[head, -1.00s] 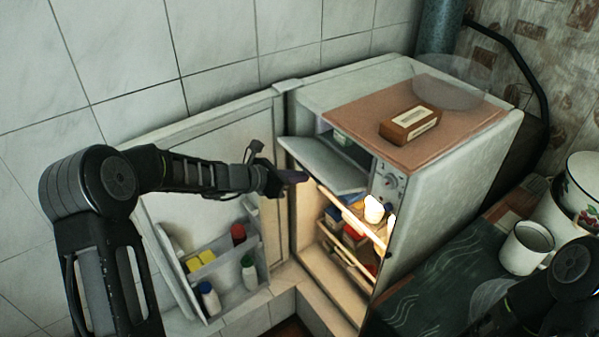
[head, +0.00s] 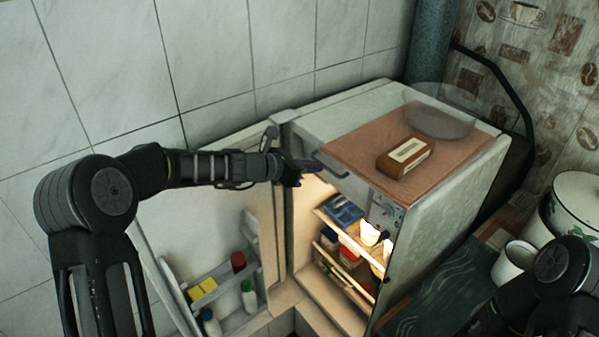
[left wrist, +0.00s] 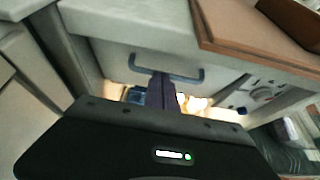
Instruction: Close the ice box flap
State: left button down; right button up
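The ice box flap (head: 350,185) is a pale panel at the top of the open fridge's inside. It stands upright across the ice box opening and looks shut. Its dark bar handle (head: 328,168) also shows in the left wrist view (left wrist: 190,75). My left gripper (head: 308,166) is at the flap's left part, beside the handle. In the left wrist view its dark fingers (left wrist: 160,90) are together, with nothing seen between them, and their tips reach the flap just below the handle. I cannot tell whether they touch it. My right gripper is out of view.
The fridge door (head: 205,210) is swung open to the left, with bottles in its shelf. Lit shelves (head: 335,235) hold food below the flap. A brown box (head: 405,158) lies on the fridge top. A white mug (head: 513,262) and pot (head: 568,212) stand right.

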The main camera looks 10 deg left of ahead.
pick_arm(q)
jog(key=shift+w+d+r+p, duration=0.35)
jog(key=shift+w+d+r, duration=0.4)
jog(key=shift+w, duration=0.05)
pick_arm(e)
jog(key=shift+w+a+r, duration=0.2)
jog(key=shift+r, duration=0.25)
